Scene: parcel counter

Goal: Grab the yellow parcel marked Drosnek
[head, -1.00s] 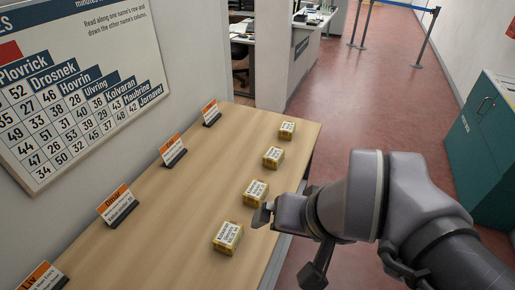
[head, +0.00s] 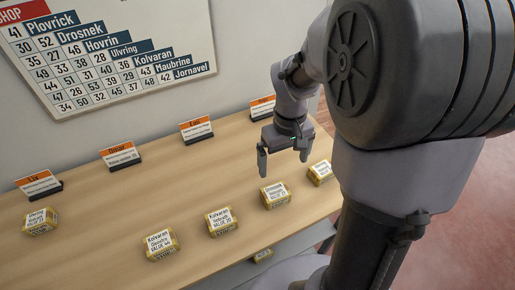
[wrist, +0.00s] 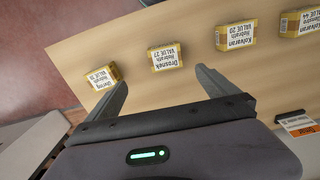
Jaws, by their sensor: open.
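The yellow parcel marked Drosnek (head: 275,195) lies on the wooden counter, second from the right in the row in the head view. In the wrist view its label, Drosnek (wrist: 166,57), reads upside down. My gripper (head: 284,168) is open and empty, fingers pointing down, and shows behind the parcel in the head view. In the wrist view the parcel appears just beyond the gap between the fingertips (wrist: 162,78). I cannot tell the exact height of the fingers above the counter.
An Ulvring parcel (head: 320,173) lies to the right, and two Kolvaran parcels (head: 220,221) (head: 160,245) to the left. Another parcel (head: 40,222) is at far left. One more (head: 262,255) sits lower, beyond the counter's front edge. Name signs (head: 122,155) stand along the back.

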